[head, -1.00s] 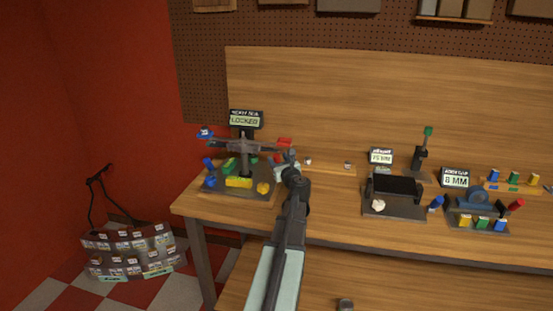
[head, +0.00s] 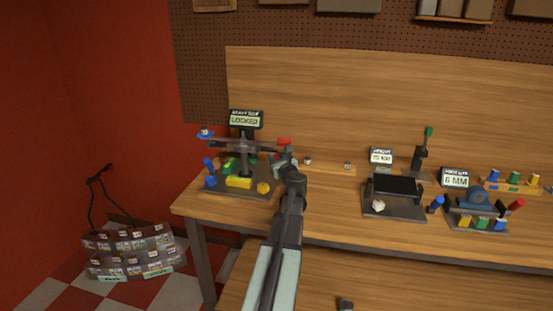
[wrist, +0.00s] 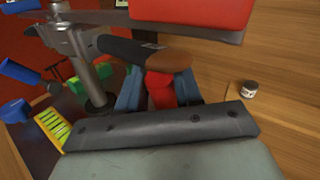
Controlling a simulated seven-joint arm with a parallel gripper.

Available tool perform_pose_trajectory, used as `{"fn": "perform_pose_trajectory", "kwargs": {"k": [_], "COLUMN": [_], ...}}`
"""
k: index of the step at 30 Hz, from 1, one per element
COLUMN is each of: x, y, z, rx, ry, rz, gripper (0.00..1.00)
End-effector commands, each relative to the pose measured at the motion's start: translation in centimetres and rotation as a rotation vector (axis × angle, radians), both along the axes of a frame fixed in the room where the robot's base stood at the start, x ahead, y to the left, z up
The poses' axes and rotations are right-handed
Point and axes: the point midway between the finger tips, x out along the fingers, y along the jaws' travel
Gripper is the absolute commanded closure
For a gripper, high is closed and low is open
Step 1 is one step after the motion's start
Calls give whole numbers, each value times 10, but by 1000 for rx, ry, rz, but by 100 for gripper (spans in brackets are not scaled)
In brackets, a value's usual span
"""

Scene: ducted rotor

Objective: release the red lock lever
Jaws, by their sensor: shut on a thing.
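The rotor stand (head: 243,170) is at the left of the bench in the head view, under a sign (head: 245,119) that reads LOCKED. My gripper (head: 284,160) is at its right side, below the red block (head: 284,142) at the rotor's right end. In the wrist view the fingers of my gripper (wrist: 158,92) are shut on a red piece, taken as the red lock lever (wrist: 160,88). A dark rounded bar with a brown end (wrist: 150,52) lies just above it and partly hides it. The rotor's red block (wrist: 190,10) fills the top of this view.
Blue pegs (head: 209,168) and yellow blocks (head: 239,182) sit on the stand's base. A small dark-sided jar (wrist: 249,89) stands on the bench to the right in the wrist view.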

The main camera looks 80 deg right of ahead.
Motion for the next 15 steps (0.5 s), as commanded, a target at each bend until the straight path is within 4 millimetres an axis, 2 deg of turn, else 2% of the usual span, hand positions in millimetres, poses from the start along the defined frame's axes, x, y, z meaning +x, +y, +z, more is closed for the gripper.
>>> {"fn": "perform_pose_trajectory", "kwargs": {"k": [1, 6, 15], "x": [0, 0, 0], "y": [0, 0, 0], "z": [0, 0, 0], "rx": [0, 0, 3], "ry": [0, 0, -1], "rz": [0, 0, 1], "gripper": [86, 100, 100]}}
